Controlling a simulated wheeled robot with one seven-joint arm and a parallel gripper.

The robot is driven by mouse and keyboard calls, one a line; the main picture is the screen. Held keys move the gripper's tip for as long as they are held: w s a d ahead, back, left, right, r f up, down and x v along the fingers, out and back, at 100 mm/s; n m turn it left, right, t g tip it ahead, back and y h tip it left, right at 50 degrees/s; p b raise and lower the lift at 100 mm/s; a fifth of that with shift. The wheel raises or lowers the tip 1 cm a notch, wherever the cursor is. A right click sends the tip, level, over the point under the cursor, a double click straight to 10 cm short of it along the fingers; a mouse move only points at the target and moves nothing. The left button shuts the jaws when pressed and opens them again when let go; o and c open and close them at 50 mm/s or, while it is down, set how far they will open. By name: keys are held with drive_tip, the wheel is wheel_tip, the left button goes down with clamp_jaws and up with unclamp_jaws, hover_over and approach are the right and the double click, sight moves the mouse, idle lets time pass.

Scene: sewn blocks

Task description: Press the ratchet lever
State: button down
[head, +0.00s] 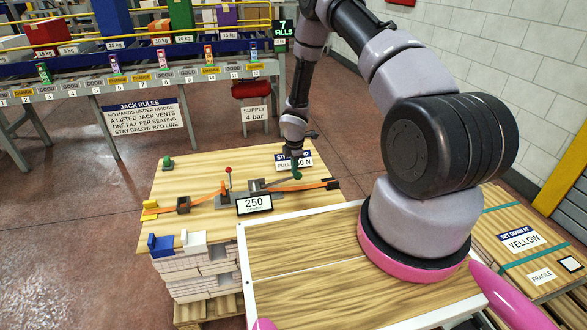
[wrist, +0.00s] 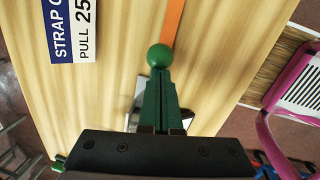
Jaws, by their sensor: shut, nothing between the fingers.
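My gripper (wrist: 160,80) points down over the wooden bench, its dark green fingers together with nothing between them. A round green knob (wrist: 160,56), seemingly the end of the ratchet lever, shows right at the fingertips; I cannot tell whether they touch. In the head view the green knob (head: 297,176) is just under my gripper (head: 295,167). The grey ratchet (head: 256,185) sits on the orange strap (head: 315,186), behind a display reading 250 (head: 254,204). In the wrist view grey metal is partly hidden behind the fingers, and the strap (wrist: 173,20) runs beyond the knob.
A red-tipped post (head: 228,172) stands left of the ratchet. A strap sign (head: 293,160) lies behind my gripper. Blue and white blocks (head: 162,244) sit at the front left, a white-edged wooden board (head: 290,275) in front. A conveyor with boxes stands behind.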

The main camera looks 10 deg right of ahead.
drive_tip(key=shift+s+d+f, duration=0.15)
drive_tip(key=shift+d+f, duration=0.15)
wheel_tip(320, 180, up, 13)
drive_tip(key=s+a, duration=0.1)
drive_tip(key=a, duration=0.1)
drive_tip(key=shift+s+a+r, duration=0.2)
drive_tip(key=shift+s+a, duration=0.1)
drive_tip(key=shift+s, duration=0.1)
idle(1.0)
idle(0.9)
